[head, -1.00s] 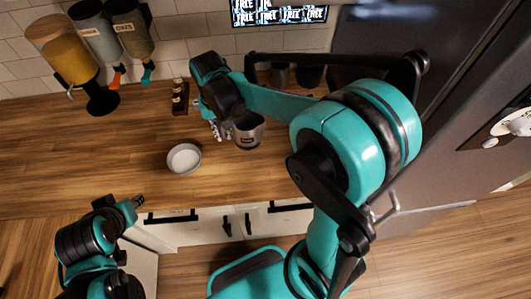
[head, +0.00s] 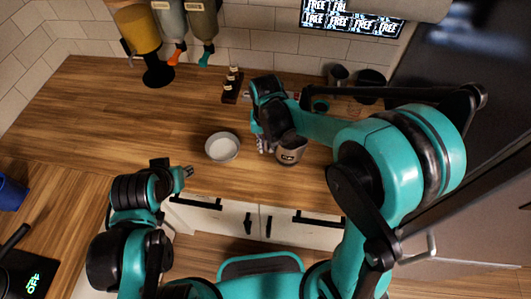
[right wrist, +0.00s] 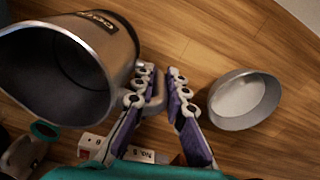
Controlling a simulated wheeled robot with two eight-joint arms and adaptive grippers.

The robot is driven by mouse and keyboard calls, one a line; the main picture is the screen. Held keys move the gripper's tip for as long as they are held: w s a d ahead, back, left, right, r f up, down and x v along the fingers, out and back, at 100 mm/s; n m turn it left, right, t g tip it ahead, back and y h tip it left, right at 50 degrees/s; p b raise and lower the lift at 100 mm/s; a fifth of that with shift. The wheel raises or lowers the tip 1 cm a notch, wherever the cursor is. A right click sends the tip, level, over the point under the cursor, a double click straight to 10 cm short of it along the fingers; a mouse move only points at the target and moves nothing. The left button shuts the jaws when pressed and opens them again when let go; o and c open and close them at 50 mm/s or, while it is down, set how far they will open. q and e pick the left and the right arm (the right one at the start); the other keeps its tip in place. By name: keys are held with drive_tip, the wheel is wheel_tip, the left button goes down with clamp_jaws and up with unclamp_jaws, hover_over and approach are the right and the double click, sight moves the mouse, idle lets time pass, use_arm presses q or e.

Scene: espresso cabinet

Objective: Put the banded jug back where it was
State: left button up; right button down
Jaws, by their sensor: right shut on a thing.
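The banded jug (head: 290,152) is a metal jug with a dark band and a small label. My right gripper (head: 263,144) is shut on its handle, to the left of the jug in the head view. In the right wrist view the jug (right wrist: 118,45) fills the upper left with its empty inside visible, and the gripper's fingers (right wrist: 158,88) pinch the handle. Whether its base touches the counter cannot be told. My left gripper (head: 186,172) is by the counter's front edge, apart from everything; its jaws are too small to read.
A white bowl (head: 222,148) stands left of the jug on the wooden counter (head: 130,125). A small bottle rack (head: 231,88) stands behind it. Two dark containers, one of them here (head: 338,74), stand at the back right. Dispensers (head: 137,27) hang at the back left. The left counter is clear.

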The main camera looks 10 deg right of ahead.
drive_tip(key=shift+w+a+f, duration=0.15)
drive_tip(key=shift+f, duration=0.05)
wheel_tip(320, 180, down, 3)
drive_tip(key=shift+f+b, duration=0.15)
drive_tip(key=shift+b, duration=0.4)
drive_tip(key=shift+f, duration=0.3)
drive_tip(key=shift+f, duration=0.15)
drive_tip(key=c, duration=1.6)
unclamp_jaws()
drive_tip(key=shift+o, duration=0.2)
